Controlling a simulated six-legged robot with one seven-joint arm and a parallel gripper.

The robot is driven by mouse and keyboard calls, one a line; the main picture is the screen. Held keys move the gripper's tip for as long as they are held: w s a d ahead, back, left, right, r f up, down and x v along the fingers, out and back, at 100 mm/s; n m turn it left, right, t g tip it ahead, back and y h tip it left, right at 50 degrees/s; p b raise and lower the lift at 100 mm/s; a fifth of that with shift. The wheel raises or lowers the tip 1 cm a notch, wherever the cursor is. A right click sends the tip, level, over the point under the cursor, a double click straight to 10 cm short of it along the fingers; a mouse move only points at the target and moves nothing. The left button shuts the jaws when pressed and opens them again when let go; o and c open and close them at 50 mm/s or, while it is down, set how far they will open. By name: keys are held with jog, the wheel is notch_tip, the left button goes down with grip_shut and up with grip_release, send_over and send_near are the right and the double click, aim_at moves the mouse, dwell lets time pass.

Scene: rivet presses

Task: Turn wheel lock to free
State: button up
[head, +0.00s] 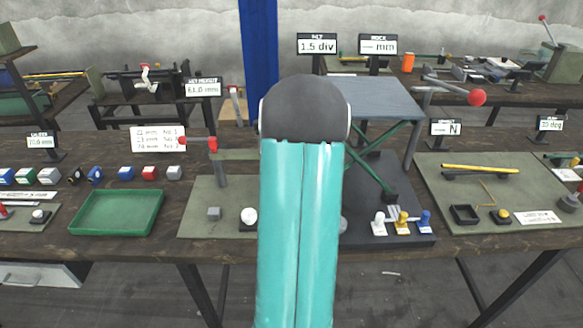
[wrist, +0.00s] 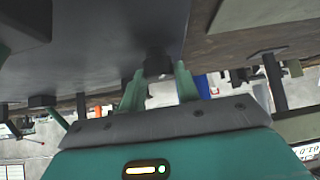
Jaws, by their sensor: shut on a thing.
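My gripper (wrist: 160,80) shows in the wrist view with its two green fingers on either side of a small dark knob (wrist: 158,63). The fingers are closed on this knob, which sits at the edge of a large dark grey surface (wrist: 105,50). I cannot tell whether the knob is the wheel lock, or how it is turned. In the head view my teal arm hides the gripper and whatever it holds. Right of the arm stands a lift table with a grey top (head: 375,98) and green crossed legs (head: 375,150).
A lever with a red ball (head: 477,97) stands right of the lift table. White, yellow and blue knobs (head: 402,222) stand on its base. A green tray (head: 116,212) and several coloured blocks lie left. A board (head: 500,190) with a yellow bar lies right.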

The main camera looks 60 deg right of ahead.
jog(key=shift+s+d+n+t+y, duration=0.15)
jog(key=shift+n+t+y, duration=0.9)
jog(key=shift+n, duration=0.85)
jog(key=o, duration=1)
jog(key=shift+f, duration=0.1)
jog(key=shift+v, duration=6.05)
